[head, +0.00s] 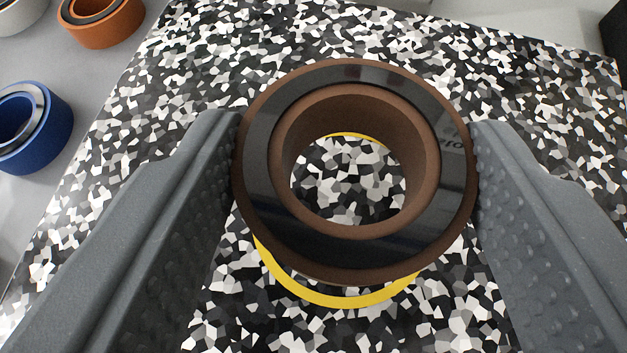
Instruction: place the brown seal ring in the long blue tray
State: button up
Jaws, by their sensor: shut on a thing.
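The brown seal ring (355,228) is a thick ring with a glossy black band on its upper face. It sits between the two grey ridged fingers of my gripper (355,165), which touch it on its left and right sides. My gripper is shut on it. Through its hole and below it I see the speckled surface and parts of a yellow circle (345,298). I cannot tell whether the ring is raised off the surface. The long blue tray does not show in this view.
The speckled black-and-white surface (520,75) is bare around the ring. On the grey area at the left are a blue ring (50,135), an orange ring (105,30) and a white ring (20,15) cut off by the frame. A dark object (614,35) stands at the upper right edge.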

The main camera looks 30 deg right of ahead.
jog(key=shift+f, duration=1.1)
jog(key=shift+f, duration=0.25)
jog(key=o, duration=1)
jog(key=shift+b, duration=0.55)
jog(key=p+v, duration=0.2)
jog(key=v, duration=0.5)
jog(key=p+v, duration=0.1)
jog(key=v, duration=0.6)
jog(key=shift+w+a+f+p, duration=0.15)
jog(key=shift+a+f+p, duration=0.05)
jog(key=shift+a+p, duration=0.2)
